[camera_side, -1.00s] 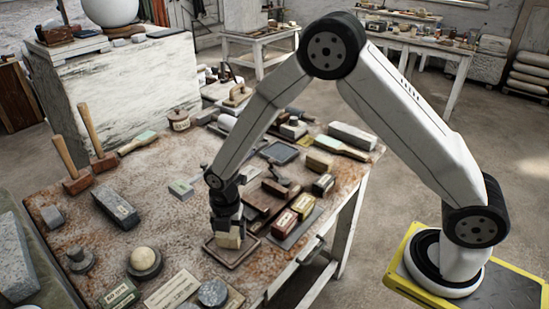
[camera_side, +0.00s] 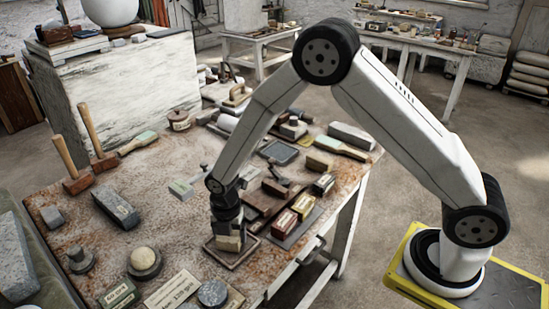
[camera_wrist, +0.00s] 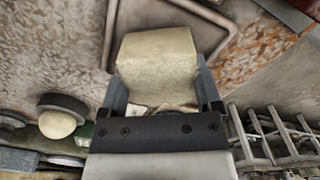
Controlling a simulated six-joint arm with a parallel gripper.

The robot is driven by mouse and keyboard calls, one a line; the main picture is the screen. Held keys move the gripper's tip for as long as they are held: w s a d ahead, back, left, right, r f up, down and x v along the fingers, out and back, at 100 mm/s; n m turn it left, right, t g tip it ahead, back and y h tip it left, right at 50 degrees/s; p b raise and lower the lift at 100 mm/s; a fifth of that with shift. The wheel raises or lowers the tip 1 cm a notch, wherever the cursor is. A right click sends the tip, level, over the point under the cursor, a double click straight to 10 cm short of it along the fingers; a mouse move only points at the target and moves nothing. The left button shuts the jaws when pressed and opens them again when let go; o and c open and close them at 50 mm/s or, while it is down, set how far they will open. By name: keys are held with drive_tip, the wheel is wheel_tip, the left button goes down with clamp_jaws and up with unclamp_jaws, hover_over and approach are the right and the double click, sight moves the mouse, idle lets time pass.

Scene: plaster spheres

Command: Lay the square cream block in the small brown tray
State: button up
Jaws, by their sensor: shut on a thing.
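The square cream block (camera_wrist: 158,65) is between the two fingers of my gripper (camera_wrist: 162,90) in the wrist view. In the side view my gripper (camera_side: 229,232) points down, shut on the cream block (camera_side: 229,243). The block is over or inside the small brown tray (camera_side: 248,257), within its rim. I cannot tell whether its underside touches the tray floor. The tray's rim also shows in the wrist view (camera_wrist: 208,12), behind the block.
A round grey disc (camera_side: 212,293) and a printed card (camera_side: 172,290) lie in front. A pale ball on a dark round base (camera_side: 144,260) stands to the left. The rusty table is open left of the tray.

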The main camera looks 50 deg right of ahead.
drive_tip(key=shift+f, duration=0.2)
drive_tip(key=o, duration=1.3)
drive_tip(key=shift+o, duration=0.2)
drive_tip(key=shift+r, duration=0.15)
drive_tip(key=shift+r, duration=1.85)
